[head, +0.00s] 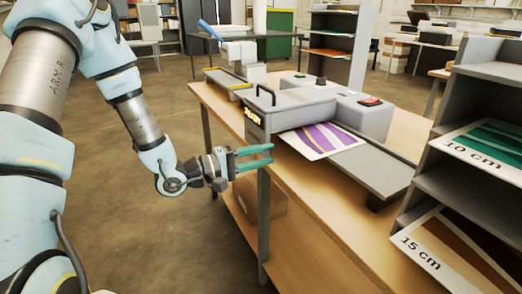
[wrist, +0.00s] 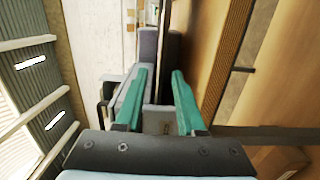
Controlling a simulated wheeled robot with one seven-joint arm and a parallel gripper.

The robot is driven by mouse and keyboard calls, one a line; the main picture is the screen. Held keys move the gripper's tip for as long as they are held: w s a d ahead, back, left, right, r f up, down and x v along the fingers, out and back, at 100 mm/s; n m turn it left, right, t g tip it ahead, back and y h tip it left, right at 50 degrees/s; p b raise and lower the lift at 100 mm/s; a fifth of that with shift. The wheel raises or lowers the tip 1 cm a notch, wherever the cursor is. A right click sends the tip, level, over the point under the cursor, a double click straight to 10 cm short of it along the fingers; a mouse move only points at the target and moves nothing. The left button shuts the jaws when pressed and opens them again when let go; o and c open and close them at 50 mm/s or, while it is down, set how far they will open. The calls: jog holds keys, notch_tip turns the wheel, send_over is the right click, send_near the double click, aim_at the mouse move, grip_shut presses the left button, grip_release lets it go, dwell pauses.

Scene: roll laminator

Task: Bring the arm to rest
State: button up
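My gripper (head: 256,158) with its green fingers is in front of the table's near left edge, beside the laminator's display end. The fingers are apart with nothing visible between them, as the wrist view also shows (wrist: 158,85). My arm reaches in from the left of the head view. The grey roll laminator (head: 292,112) stands on the wooden table (head: 318,228) and its display reads READY. A sheet with a purple pattern (head: 325,138) lies at its outfeed side, partly over the grey tray (head: 355,172).
A grey shelf (head: 450,110) at the right holds printed sheets by labels "10 cm" (head: 470,158) and "15 cm" (head: 425,254). A cardboard box (head: 268,198) sits under the table. A trimmer (head: 228,82) is at the table's far end. The floor (head: 165,235) left of the table is clear.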

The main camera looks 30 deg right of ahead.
jog(key=w+a+f+m+t+y, duration=0.1)
jog(key=w+a+f+t+y, duration=0.1)
jog(key=w+a+t+y, duration=0.45)
jog(key=w+a+f+t+y, duration=0.15)
jog(key=w+a+y, duration=0.25)
jog(key=w+a, duration=0.55)
jog(key=s+a+r+y, duration=0.15)
jog(key=a+y, duration=0.35)
jog(key=a, duration=0.8)
jog(key=s+a+r+n+g+y, duration=0.1)
jog(key=s+a+r+g+y, duration=0.1)
jog(key=s+a, duration=0.7)
jog(key=s+r+g, duration=0.1)
jog(key=s+g, duration=0.1)
jog(key=s, duration=0.1)
jog(key=shift+a, duration=0.3)
jog(key=shift+w, duration=0.1)
jog(key=shift+c, duration=0.2)
